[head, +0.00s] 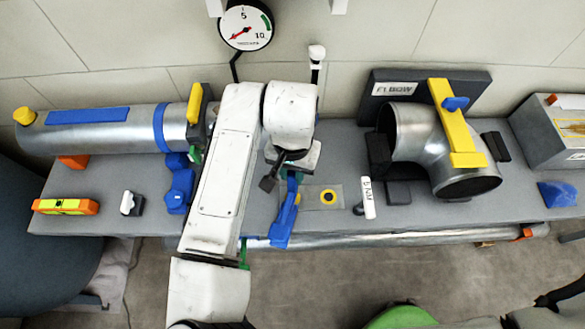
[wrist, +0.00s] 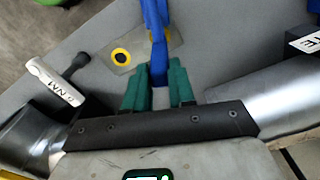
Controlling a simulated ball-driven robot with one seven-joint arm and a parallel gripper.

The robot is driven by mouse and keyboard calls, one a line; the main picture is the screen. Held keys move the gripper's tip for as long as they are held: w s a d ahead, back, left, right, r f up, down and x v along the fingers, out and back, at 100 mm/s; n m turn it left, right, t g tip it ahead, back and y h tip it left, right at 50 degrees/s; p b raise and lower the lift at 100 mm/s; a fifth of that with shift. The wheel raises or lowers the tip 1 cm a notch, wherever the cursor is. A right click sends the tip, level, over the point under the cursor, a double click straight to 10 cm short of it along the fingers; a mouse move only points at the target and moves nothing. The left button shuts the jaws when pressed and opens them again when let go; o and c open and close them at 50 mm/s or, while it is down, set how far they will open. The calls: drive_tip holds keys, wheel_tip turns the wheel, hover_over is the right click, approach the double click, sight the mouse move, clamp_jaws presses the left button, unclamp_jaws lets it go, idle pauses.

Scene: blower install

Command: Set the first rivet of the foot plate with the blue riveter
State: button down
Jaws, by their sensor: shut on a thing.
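My gripper (wrist: 158,78) has its green fingers shut on the blue riveter (wrist: 155,28). In the head view the riveter (head: 283,222) hangs from my gripper (head: 289,174) over the table, its lower end toward the front edge. A thin, flat plate, which looks like the foot plate (head: 313,190), lies right beside and partly behind the riveter. It has a yellow ring with a dark centre on its right side, also clear in the wrist view (wrist: 121,56). A second yellow mark on it is partly hidden by the riveter. I cannot tell whether the riveter touches the plate.
A white-handled tool (head: 368,198) marked NM lies right of the plate. A metal elbow duct (head: 410,135) with a yellow strap stands farther right. A metal pipe (head: 95,138) lies at left, with an orange-and-yellow level (head: 66,207) in front. A pressure gauge (head: 245,27) hangs behind.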

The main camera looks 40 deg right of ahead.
drive_tip(key=c, duration=0.9)
unclamp_jaws()
drive_tip(key=shift+f, duration=0.1)
drive_tip(key=shift+o, duration=0.2)
drive_tip(key=shift+r+p, duration=2.1)
drive_tip(key=shift+r, duration=0.4)
drive_tip(key=shift+r+p, duration=0.4)
drive_tip(key=shift+r, duration=1.65)
